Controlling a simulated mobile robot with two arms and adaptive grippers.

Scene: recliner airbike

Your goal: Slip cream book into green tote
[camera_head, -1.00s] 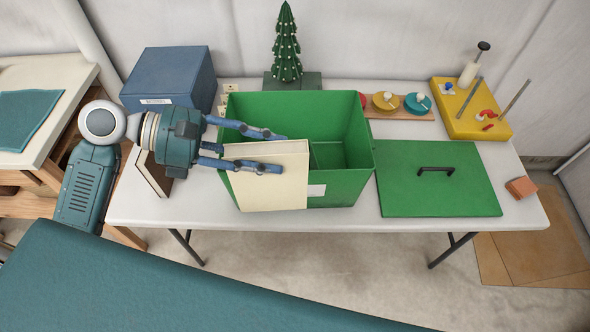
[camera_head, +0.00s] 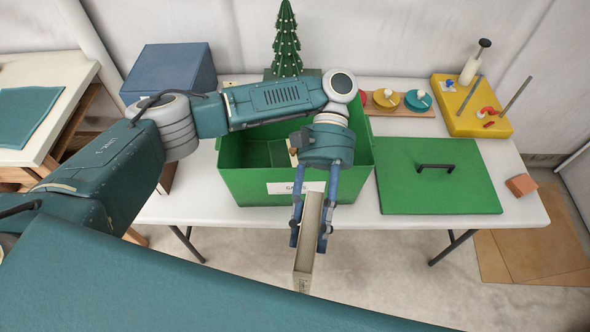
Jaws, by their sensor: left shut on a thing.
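The green tote (camera_head: 240,184) stands open on the white table, its label partly hidden behind a finger of my left gripper. My left gripper (camera_head: 309,242) reaches over the tote and points toward the front of the table. It is shut on the cream book (camera_head: 309,225), one finger on each side. The book is seen nearly edge-on, in front of the tote and past the table's front edge. My wrist and forearm hide part of the tote's back and inside. My right gripper is out of view.
A green lid (camera_head: 440,190) with a black handle lies right of the tote, beside an orange block (camera_head: 521,185). A blue box (camera_head: 168,70) and a small tree (camera_head: 286,40) stand behind. A yellow board (camera_head: 455,115) is at the back right.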

